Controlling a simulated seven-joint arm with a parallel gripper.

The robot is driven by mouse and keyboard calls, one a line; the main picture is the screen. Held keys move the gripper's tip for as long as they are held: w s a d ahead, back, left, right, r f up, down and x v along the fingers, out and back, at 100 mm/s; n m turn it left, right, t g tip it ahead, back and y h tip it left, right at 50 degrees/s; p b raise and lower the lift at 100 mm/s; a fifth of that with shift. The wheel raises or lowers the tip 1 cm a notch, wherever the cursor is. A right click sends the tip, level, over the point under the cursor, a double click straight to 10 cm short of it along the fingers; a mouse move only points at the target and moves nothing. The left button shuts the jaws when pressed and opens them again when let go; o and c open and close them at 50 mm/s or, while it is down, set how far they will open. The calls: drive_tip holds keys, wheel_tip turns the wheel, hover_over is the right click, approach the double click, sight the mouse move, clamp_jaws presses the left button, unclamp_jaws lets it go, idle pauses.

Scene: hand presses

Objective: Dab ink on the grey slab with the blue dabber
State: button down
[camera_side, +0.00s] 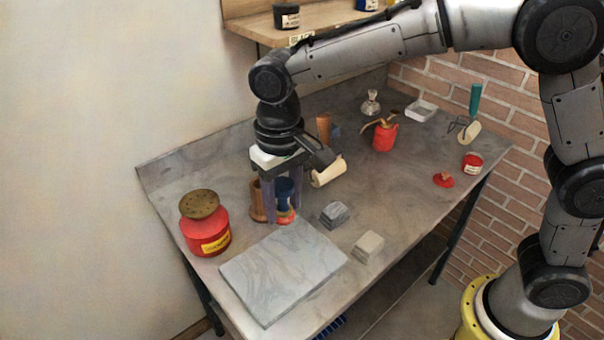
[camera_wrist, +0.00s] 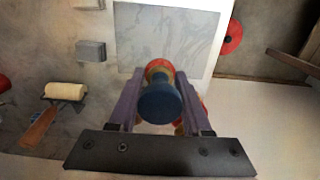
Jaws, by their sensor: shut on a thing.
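The blue dabber (camera_side: 285,190) is upright between the fingers of my gripper (camera_side: 283,207), which is shut on it. In the wrist view, the dabber's blue knob (camera_wrist: 160,103) faces the camera, between the purple fingers.
A red jar with a brown lid (camera_side: 205,225) stands left. A brown wooden cup (camera_side: 258,201) is close beside my gripper. Two small grey blocks (camera_side: 335,214) (camera_side: 368,246) lie right of the slab. A cream roller (camera_side: 328,173) and red can (camera_side: 384,138) stand farther back.

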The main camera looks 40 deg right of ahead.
hover_over(285, 263)
wheel_tip(285, 263, down, 4)
drive_tip(key=shift+f, duration=3.5)
drive_tip(key=shift+f, duration=0.6)
drive_tip(key=shift+r, duration=3.6)
